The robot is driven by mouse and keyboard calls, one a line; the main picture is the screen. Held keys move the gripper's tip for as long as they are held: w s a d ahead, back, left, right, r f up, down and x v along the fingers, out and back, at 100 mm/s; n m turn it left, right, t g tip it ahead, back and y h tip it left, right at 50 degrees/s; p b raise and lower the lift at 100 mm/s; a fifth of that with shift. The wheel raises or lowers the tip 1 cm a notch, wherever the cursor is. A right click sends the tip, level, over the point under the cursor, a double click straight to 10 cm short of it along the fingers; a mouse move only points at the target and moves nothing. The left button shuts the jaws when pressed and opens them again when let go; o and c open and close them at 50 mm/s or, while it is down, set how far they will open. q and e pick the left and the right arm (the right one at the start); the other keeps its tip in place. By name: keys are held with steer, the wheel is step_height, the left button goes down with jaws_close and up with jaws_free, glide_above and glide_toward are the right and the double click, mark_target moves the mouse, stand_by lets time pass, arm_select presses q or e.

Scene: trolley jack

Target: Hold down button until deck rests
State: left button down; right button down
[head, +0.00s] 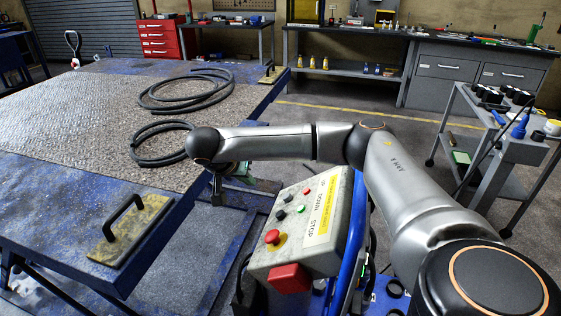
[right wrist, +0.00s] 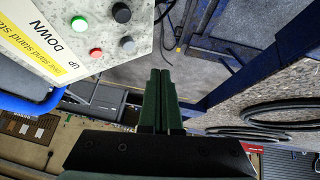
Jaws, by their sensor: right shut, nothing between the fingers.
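The control box (head: 318,218) has a sloped grey face with a yellow label reading DOWN and STOP, a red mushroom button (head: 271,237) and several small buttons. In the right wrist view its green button (right wrist: 79,24), black buttons and red button (right wrist: 95,52) show at upper left. My right gripper (head: 243,173) is beside the box's far left edge; its green fingers (right wrist: 160,75) are shut and empty, apart from the buttons. The blue deck (head: 65,228) with its textured metal top stands above a blue lower frame (head: 200,240). My left gripper is out of view.
Two black hose coils (head: 185,90) lie on the deck. A black handle (head: 123,215) on a yellow plate is at its near corner. A grey trolley (head: 500,135) stands at the right. Workbenches (head: 455,75) and a red drawer cabinet (head: 160,40) line the back.

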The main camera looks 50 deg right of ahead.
mark_target(280, 214)
steer(key=shift+s+d+f+b, duration=0.4)
steer(key=shift+s+f+b, duration=0.4)
steer(key=shift+f, duration=0.35)
steer(key=shift+s+d+f+b, duration=0.45)
steer(key=shift+s+f+b, duration=0.35)
steer(key=shift+f, duration=0.4)
steer(key=shift+s+d+f+b, duration=0.4)
steer(key=shift+s+f+b, duration=0.4)
steer(key=shift+f, duration=0.35)
steer(key=shift+s, duration=0.1)
steer(key=shift+s+d+f, duration=0.1)
steer(key=shift+s+f, duration=0.05)
steer(key=shift+f, duration=0.15)
steer(key=shift+s+d+f, duration=0.15)
steer(key=shift+s+f, duration=0.2)
steer(key=shift+f, duration=0.1)
stand_by(1.4)
steer(key=shift+w+r, duration=0.1)
stand_by(1.0)
steer(key=shift+w+a+r+p, duration=0.25)
steer(key=shift+w+r+p, duration=0.2)
steer(key=shift+r, duration=0.25)
